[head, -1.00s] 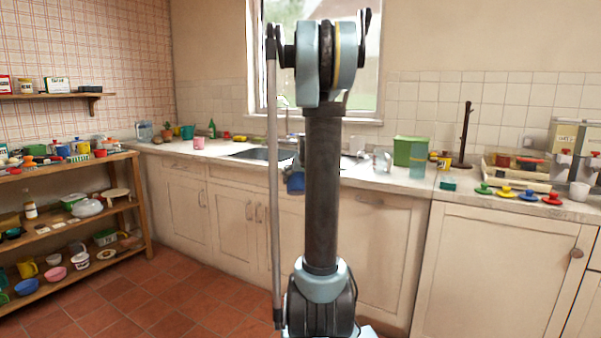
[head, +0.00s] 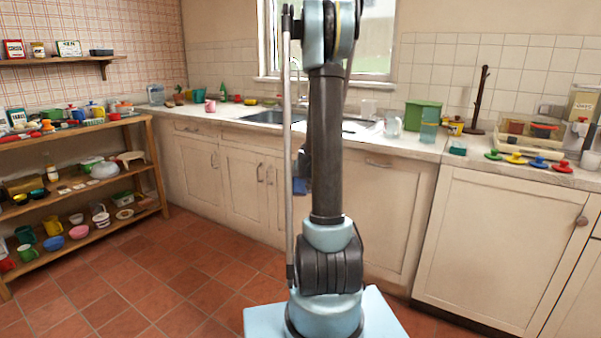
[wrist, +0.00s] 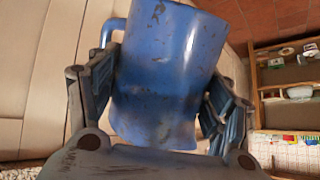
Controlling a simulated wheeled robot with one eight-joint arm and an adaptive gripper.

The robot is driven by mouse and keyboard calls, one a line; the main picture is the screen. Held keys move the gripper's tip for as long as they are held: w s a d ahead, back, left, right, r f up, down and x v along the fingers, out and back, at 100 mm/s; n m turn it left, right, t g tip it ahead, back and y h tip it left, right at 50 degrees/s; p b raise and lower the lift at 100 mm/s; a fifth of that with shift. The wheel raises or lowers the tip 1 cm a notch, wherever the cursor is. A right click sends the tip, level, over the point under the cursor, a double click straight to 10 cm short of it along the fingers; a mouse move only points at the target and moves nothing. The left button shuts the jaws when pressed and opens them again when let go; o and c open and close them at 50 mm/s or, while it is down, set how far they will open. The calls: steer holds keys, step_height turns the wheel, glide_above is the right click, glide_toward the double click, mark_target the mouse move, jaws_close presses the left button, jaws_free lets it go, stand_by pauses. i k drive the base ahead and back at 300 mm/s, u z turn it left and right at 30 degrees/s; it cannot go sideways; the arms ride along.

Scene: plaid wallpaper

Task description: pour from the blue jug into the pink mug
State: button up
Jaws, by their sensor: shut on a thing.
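The blue jug (wrist: 165,70) fills the middle of the wrist view, with worn paint and a handle at its upper left. My gripper (wrist: 165,100) is shut on it, one finger on each side. In the head view a small part of the blue jug (head: 300,186) shows beside my arm, in front of the cabinet doors below the counter edge. My arm hides the rest of it and most of my gripper. The pink mug (head: 210,106) stands on the counter left of the sink, apart from the jug and farther back. The jug's contents are not visible.
The counter (head: 225,117) also holds a sink (head: 268,117), a green box (head: 422,115), a clear pitcher (head: 393,127) and several coloured lids at right. A wooden shelf (head: 150,150) full of dishes stands at left. The tiled floor (head: 190,260) between is clear.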

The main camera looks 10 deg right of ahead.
mark_target(210, 108)
steer(key=u, duration=0.35)
steer(key=i, duration=1.05)
steer(key=u, duration=0.6)
steer(key=i, duration=0.6)
steer(key=u, duration=0.65)
steer(key=i, duration=1.6)
steer(key=u, duration=0.25)
